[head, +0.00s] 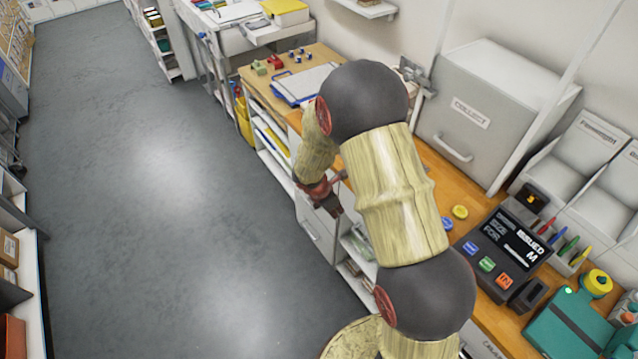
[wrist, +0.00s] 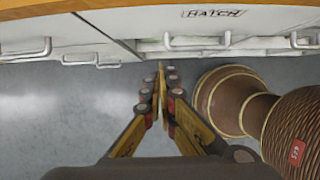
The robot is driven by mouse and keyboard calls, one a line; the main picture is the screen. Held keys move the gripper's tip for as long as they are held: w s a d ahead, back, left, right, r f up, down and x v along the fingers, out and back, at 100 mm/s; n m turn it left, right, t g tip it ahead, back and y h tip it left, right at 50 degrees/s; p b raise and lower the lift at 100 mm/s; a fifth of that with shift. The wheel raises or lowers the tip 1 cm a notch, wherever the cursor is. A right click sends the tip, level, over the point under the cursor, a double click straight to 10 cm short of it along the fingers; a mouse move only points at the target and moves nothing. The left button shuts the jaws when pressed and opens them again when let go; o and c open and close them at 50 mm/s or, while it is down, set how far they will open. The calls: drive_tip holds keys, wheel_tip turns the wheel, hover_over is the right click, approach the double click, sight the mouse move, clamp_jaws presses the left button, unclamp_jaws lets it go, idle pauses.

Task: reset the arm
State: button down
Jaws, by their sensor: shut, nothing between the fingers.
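My gripper (head: 332,203) hangs at the end of my bent arm, beside the front of the wooden counter (head: 433,168). In the wrist view my gripper (wrist: 164,72) has its fingers together with nothing between them. Beyond the fingertips are grey floor and the pale cabinet fronts (wrist: 110,22) with bar handles and a "HATCH" label. My arm covers part of the counter in the head view.
A grey "COLLECT" box (head: 490,105) stands on the counter at the back. A dark issue terminal (head: 503,250) and a teal case (head: 570,325) are on the right. A clipboard (head: 303,84) lies at the counter's far end. The floor (head: 150,200) to the left is clear.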

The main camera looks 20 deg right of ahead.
drive_tip(key=s+a+r+m+g, duration=0.2)
drive_tip(key=s+r+m, duration=0.4)
drive_tip(key=s+m, duration=0.45)
drive_tip(key=s+a+r+m+t+y+b, duration=0.1)
drive_tip(key=s+a+r+m+t, duration=0.1)
drive_tip(key=r, duration=0.6)
drive_tip(key=s+a+r+m+t+y+b, duration=0.1)
drive_tip(key=s+a+r+m, duration=0.3)
drive_tip(key=r, duration=0.5)
drive_tip(key=s+a+r+m+t+y+b, duration=0.1)
drive_tip(key=s+a+r+m+t+y, duration=0.1)
drive_tip(key=s+r, duration=0.5)
drive_tip(key=shift+a+r+m+t+b, duration=0.35)
drive_tip(key=shift+a+r+m+t, duration=0.25)
drive_tip(key=shift+r+m+t, duration=0.35)
